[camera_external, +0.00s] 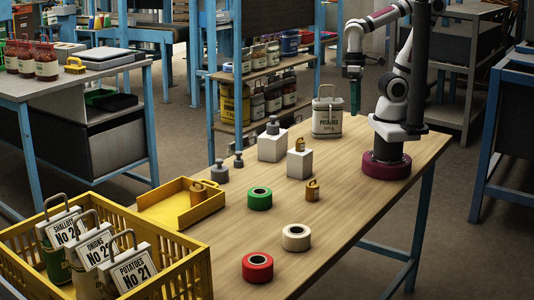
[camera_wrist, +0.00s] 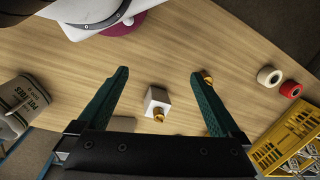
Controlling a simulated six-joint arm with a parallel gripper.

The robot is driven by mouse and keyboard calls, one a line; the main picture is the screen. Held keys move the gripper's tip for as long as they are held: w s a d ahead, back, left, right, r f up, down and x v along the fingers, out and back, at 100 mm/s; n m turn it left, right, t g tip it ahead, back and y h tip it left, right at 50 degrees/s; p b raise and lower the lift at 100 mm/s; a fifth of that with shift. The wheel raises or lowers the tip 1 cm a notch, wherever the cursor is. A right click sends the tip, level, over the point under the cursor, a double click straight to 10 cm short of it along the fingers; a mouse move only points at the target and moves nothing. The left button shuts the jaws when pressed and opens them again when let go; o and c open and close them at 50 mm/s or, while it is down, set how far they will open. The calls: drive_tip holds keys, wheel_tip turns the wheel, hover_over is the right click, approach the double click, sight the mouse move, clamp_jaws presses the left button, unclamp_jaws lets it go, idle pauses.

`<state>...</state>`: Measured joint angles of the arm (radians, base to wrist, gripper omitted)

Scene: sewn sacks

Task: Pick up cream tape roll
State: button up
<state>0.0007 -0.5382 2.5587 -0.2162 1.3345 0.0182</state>
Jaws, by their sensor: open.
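The cream tape roll (camera_external: 296,237) lies flat near the front right edge of the wooden table, right of the red tape roll (camera_external: 258,267). In the wrist view the cream roll (camera_wrist: 268,75) is at the right, outside my fingers, with the red roll (camera_wrist: 290,89) beyond it. My gripper (camera_external: 355,92) hangs at the table's far end, well above the top and far from the cream roll. Its green fingers (camera_wrist: 159,74) are spread apart with nothing held between them.
A green tape roll (camera_external: 258,198), brass weight (camera_external: 312,190), and white blocks (camera_external: 271,146) (camera_external: 299,162) carrying weights stand mid-table. A potato sack (camera_external: 327,117) stands at the back. A yellow tray (camera_external: 180,207) and yellow crate (camera_external: 190,262) with sacks are left.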

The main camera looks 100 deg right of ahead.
drive_tip(key=w+a+f+n+t+h, duration=0.1)
drive_tip(key=w+f+n+t, duration=0.2)
drive_tip(key=w, duration=0.5)
drive_tip(key=w+a+f+n+t, duration=0.1)
drive_tip(key=w+f+n+t, duration=0.2)
drive_tip(key=w, duration=0.5)
drive_tip(key=n+t+y, duration=0.1)
drive_tip(key=n+y, duration=0.9)
drive_tip(key=n, duration=0.1)
approach(300, 226)
drive_tip(key=x, duration=0.6)
drive_tip(key=shift+w+a+r, duration=0.1)
drive_tip(key=shift+a, duration=0.3)
drive_tip(key=x, duration=0.6)
drive_tip(key=shift+d+f, duration=0.2)
drive_tip(key=shift+f, duration=0.05)
drive_tip(key=c, duration=1.1)
drive_tip(key=shift+r, duration=0.1)
